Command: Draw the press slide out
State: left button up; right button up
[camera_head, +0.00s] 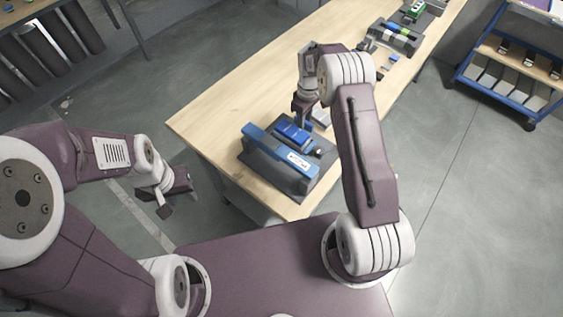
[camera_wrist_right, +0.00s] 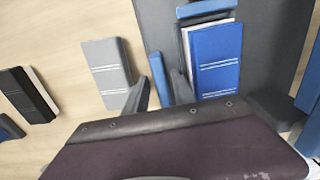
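The press stands at the near end of the wooden table, with a dark base plate (camera_wrist_right: 270,45) and a blue bar (camera_head: 272,147) along its near side. A blue block (camera_head: 292,131) with a white edge sits on the plate; it also shows in the right wrist view (camera_wrist_right: 216,60). Which blue part is the slide is unclear. My right gripper (camera_head: 304,118) is over the press's far side. In the wrist view its fingers (camera_wrist_right: 160,92) stand apart, with a narrow blue piece (camera_wrist_right: 158,76) between them; contact is unclear. My left gripper (camera_head: 172,202) hangs beside the table, its fingers unclear.
A grey block (camera_wrist_right: 108,70) and a black block (camera_wrist_right: 30,94) lie on the table beside the press. More fixtures (camera_head: 396,36) stand toward the table's far end. A blue cart (camera_head: 510,70) is at the far right. The table's left part is clear.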

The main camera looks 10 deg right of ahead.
notch_tip(320, 180, up, 7)
jog(key=p, duration=0.5)
jog(key=shift+f, duration=0.1)
